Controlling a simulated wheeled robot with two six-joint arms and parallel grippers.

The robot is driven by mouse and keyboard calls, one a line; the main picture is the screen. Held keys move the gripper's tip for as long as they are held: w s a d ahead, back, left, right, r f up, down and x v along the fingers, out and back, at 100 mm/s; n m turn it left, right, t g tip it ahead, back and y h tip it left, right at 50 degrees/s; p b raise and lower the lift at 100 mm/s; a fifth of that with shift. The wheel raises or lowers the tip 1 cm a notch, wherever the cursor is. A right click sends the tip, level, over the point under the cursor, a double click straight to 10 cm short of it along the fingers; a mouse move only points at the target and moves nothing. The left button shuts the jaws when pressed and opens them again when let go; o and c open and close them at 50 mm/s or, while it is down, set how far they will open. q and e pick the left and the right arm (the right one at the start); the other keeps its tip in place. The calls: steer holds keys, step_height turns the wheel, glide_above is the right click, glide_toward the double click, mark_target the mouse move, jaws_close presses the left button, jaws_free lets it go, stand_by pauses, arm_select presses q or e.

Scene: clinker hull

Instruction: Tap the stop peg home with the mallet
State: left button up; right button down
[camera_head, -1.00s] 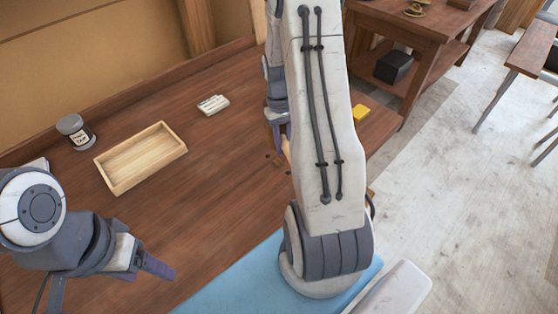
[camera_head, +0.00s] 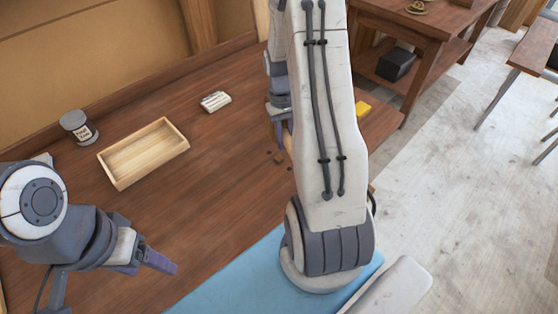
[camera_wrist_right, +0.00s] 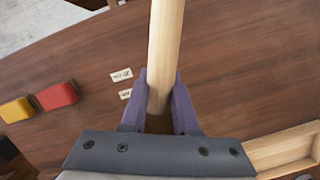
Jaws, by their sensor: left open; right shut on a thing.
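My right gripper (camera_wrist_right: 158,108) is shut on a pale wooden handle (camera_wrist_right: 165,50), likely the mallet's, which runs out of the top of the right wrist view. The mallet head is not visible there. In the head view my right gripper (camera_head: 278,128) is low over the bench, mostly hidden behind my own right arm. Small dark marks or pieces (camera_head: 279,158) lie on the bench just below it; I cannot tell whether one is the stop peg. My left gripper (camera_head: 158,262) is open and empty at the lower left, above the bench.
The right wrist view shows a red block (camera_wrist_right: 56,96), a yellow block (camera_wrist_right: 17,110) and two paper labels (camera_wrist_right: 121,75).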

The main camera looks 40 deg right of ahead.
steer(key=shift+w+d+f, duration=0.15)
steer(key=shift+f, duration=0.3)
steer(key=shift+r, duration=0.25)
steer(key=p+v, duration=0.2)
steer(key=s+p+v, duration=0.1)
steer(key=p+v, duration=0.1)
steer(key=v, duration=0.1)
steer(key=shift+s+p, duration=0.1)
steer(key=shift+p, duration=0.2)
arm_select(q)
step_height(320, 180, up, 4)
steer(key=shift+w+d+r, duration=0.1)
steer(key=shift+w+d, duration=0.05)
